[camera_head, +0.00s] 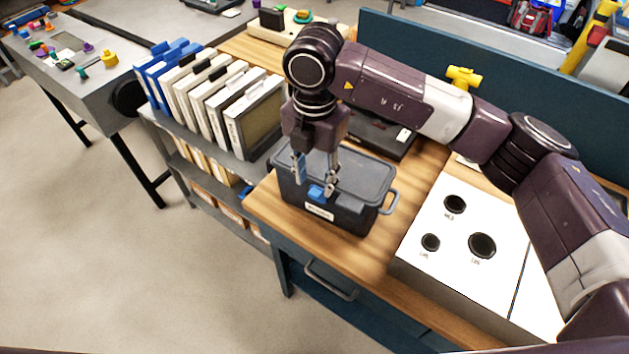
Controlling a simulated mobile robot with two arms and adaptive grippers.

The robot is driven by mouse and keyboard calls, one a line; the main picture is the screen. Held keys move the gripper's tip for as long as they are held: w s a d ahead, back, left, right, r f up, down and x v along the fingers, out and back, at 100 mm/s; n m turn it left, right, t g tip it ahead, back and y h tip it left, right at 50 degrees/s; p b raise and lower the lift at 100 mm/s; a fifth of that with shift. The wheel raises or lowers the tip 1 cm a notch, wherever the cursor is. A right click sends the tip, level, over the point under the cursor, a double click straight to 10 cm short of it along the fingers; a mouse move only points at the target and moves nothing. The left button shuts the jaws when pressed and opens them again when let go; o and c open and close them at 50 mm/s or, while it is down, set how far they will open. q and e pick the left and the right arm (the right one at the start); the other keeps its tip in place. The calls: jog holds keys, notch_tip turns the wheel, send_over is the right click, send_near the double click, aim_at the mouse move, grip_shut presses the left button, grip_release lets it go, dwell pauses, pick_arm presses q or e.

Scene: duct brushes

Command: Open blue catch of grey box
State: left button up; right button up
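The grey box (346,214) stands on the wooden bench top with its lid (366,178) down. A blue catch (316,193) sits at the front edge of the lid, above a white label. My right gripper (315,188) points down over the front of the box. Its two fingers are spread apart, one on each side of the blue catch, near lid height. I cannot tell whether a finger touches the box. Another blue piece (300,166) shows beside the left finger. My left gripper is not in view.
A white panel with round black holes (482,246) stands right of the box. A dark flat case (385,135) lies behind the box. A drawer handle (330,283) sticks out below the bench edge.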

aim_at(315, 192)
jog(key=shift+f+p, duration=0.35)
jog(key=shift+f, duration=1.3)
jog(key=shift+c, duration=0.4)
grip_shut()
